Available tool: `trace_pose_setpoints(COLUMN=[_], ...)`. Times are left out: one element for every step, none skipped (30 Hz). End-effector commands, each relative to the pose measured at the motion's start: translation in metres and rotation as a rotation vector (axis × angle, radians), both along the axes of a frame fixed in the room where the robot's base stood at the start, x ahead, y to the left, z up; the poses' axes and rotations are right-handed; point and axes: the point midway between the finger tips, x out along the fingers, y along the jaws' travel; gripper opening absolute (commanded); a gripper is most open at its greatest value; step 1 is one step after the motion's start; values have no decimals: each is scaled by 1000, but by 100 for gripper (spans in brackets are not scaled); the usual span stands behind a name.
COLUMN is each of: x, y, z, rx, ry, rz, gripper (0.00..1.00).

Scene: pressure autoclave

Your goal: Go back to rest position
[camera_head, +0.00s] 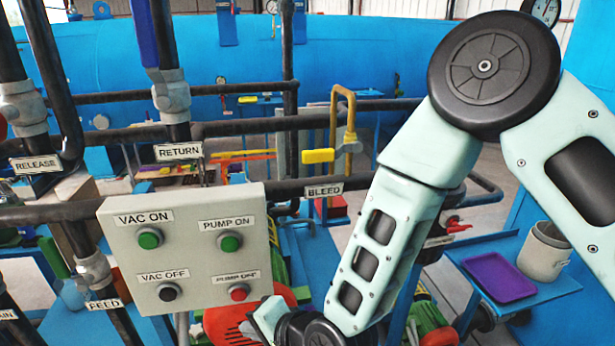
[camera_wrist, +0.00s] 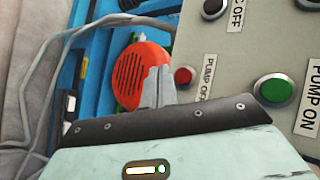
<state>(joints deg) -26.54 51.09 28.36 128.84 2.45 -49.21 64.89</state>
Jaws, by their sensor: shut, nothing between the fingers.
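My gripper (camera_wrist: 157,86) shows in the wrist view with its two grey fingers shut together and nothing between them. The fingertips are beside the red PUMP OFF button (camera_wrist: 184,76) of the control box; I cannot tell whether they touch it. In the head view my arm comes down from the upper right and bends low in front of the box. The grey control box (camera_head: 190,255) carries a green VAC ON button (camera_head: 150,238), a green PUMP ON button (camera_head: 230,242), a black VAC OFF button (camera_head: 168,291) and the red PUMP OFF button (camera_head: 239,293). The fingertips are not clear there.
Dark pipes with RELEASE, RETURN and BLEED labels (camera_head: 323,190) run behind and above the box. A yellow valve handle (camera_head: 318,156) stands out behind it. A large blue tank (camera_head: 350,60) fills the back. A purple tray (camera_head: 499,277) and a grey pot (camera_head: 545,252) sit on a blue shelf at right.

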Motion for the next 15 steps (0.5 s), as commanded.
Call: trace_pose_setpoints(x=[-1,-3,-7,-11,-14,-19,-23,-28,-34,-40,-45,-54,-60,-67,-76], y=[-9,-15,-24,-32,-40,-51,-61,-70,-84,-94,-104,-119,-130,-142,-157], z=[7,11,16,20,24,29,32,36,41,45,49,54,57,61,66], rx=[-75,-127,-193,-243,-292,-356,-404,-449,-510,-552,-595,-649,-688,-726,-771], ry=[-40,-58,-81,-96,-111,-128,-139,-150,-162,-169,-175,-182,-183,-184,-182], rz=[66,109,168,213,256,315,358,402,461,505,551,612,656,702,761], gripper=[0,0,0,0,0,0,0,0,0,0,0,0,0,0,0])
